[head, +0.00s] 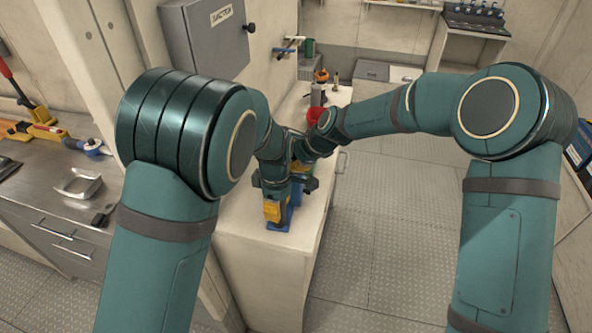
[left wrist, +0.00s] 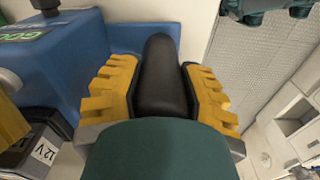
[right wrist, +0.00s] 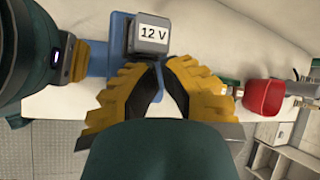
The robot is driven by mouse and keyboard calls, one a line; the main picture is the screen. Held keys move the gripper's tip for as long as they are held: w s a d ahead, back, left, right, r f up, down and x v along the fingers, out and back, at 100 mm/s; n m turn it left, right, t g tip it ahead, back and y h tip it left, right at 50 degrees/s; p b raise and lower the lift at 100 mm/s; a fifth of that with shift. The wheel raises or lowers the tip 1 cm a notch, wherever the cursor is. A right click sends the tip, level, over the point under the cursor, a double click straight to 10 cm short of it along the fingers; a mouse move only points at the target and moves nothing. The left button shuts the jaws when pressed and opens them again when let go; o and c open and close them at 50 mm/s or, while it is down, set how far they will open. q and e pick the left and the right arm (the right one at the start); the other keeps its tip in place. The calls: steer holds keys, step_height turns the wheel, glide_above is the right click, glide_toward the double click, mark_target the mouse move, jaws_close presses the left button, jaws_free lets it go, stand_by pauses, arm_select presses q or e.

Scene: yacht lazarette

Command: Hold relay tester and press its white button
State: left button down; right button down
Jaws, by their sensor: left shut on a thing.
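The relay tester is a blue body (left wrist: 60,50) with a black handle (left wrist: 158,75) and a green lettered patch on its face. In the head view its blue part (head: 283,222) shows on the counter, partly covered by my arms. My left gripper (left wrist: 158,92) is shut around the handle, one yellow finger on each side. A grey block marked 12 V sits on the tester (right wrist: 150,35).
A red cup-like thing (head: 313,115) and a bottle (head: 318,95) stand at the counter's far end. A steel bench (head: 40,185) with tools is at the left. A grey wall box (head: 210,35) hangs behind. Open floor (head: 390,230) lies right of the counter.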

steer(key=shift+r, duration=0.7)
steer(key=shift+r, duration=0.1)
steer(key=shift+r, duration=2.45)
arm_select(q)
steer(key=c, duration=0.6)
jaws_free()
steer(key=shift+o, duration=0.2)
